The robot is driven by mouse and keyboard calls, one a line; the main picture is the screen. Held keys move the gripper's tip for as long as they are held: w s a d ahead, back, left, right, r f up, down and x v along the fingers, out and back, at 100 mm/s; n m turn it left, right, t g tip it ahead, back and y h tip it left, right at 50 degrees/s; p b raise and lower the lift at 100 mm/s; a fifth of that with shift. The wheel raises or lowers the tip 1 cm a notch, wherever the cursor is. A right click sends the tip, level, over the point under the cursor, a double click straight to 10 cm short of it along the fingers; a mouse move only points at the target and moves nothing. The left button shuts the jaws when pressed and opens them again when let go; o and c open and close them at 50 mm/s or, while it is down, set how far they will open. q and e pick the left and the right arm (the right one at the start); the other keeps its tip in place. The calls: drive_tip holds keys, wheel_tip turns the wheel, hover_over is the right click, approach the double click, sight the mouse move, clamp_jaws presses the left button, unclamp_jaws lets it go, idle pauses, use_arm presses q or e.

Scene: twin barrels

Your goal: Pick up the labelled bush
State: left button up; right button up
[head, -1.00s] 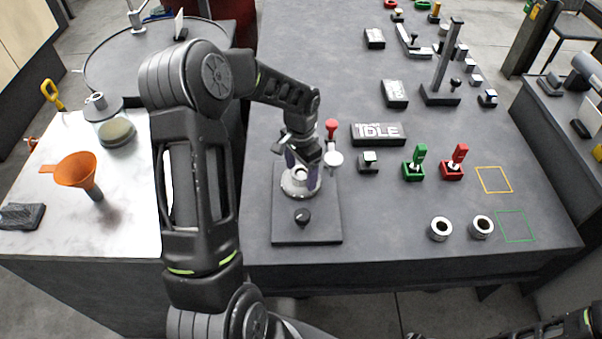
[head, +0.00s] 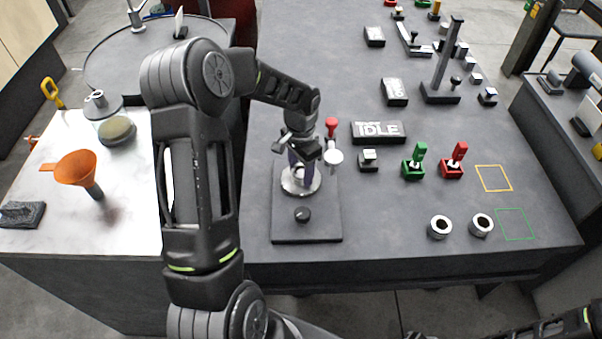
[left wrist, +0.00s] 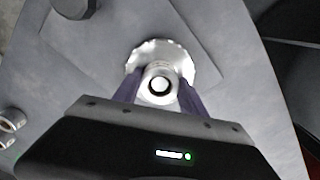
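My left gripper (head: 305,165) is over the round silver seat (head: 300,187) of a dark press-like stand (head: 306,226). In the left wrist view its two purple fingers (left wrist: 158,92) point down on either side of a pale ring-shaped bush (left wrist: 160,70) with a dark bore. The bush stands above the silver toothed seat (left wrist: 185,62). Whether the fingers touch it or leave a small gap cannot be told. Two more silver bushes (head: 440,228) (head: 481,225) stand at the table's front right. No label is readable on any bush. My right gripper is not visible.
A red-knobbed lever (head: 331,127) stands just behind my left gripper. An IDLE sign (head: 378,132), a green switch (head: 414,162) and a red switch (head: 453,161) are to the right. Yellow and green outlined squares on the table are empty.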

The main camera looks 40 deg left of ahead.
use_arm(q)
clamp_jaws()
idle(0.5)
wheel_tip(320, 180, up, 10)
drive_tip(key=b, duration=0.1)
idle(0.4)
idle(0.8)
